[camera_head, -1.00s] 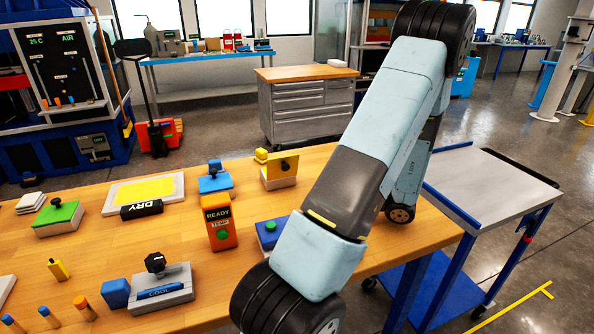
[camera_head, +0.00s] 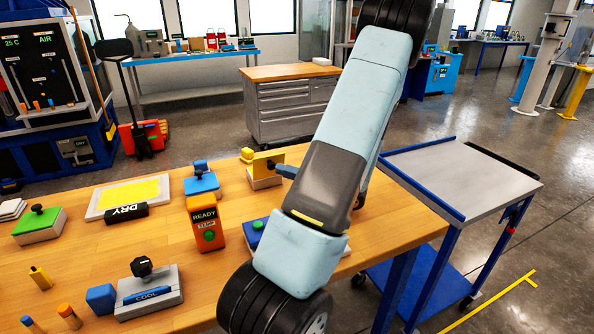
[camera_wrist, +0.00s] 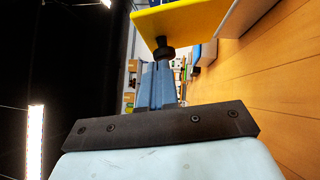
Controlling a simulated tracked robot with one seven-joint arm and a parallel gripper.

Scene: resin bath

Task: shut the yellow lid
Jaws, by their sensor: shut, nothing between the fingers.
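The yellow lid (camera_head: 268,161) stands raised on its pale box (camera_head: 262,182), towards the back of the wooden bench. In the wrist view the lid (camera_wrist: 185,20) is at the top, with a dark knob (camera_wrist: 163,50) on its face. My gripper (camera_head: 286,171) is just right of the lid in the head view, partly hidden by my arm. In the wrist view my gripper (camera_wrist: 160,72) is shut and empty, its tips close to the knob. I cannot tell whether they touch it.
A blue-topped box (camera_head: 202,186) stands left of the lid, and an orange READY block (camera_head: 205,223) stands in front. A grey cart (camera_head: 462,183) stands beyond the bench's right edge.

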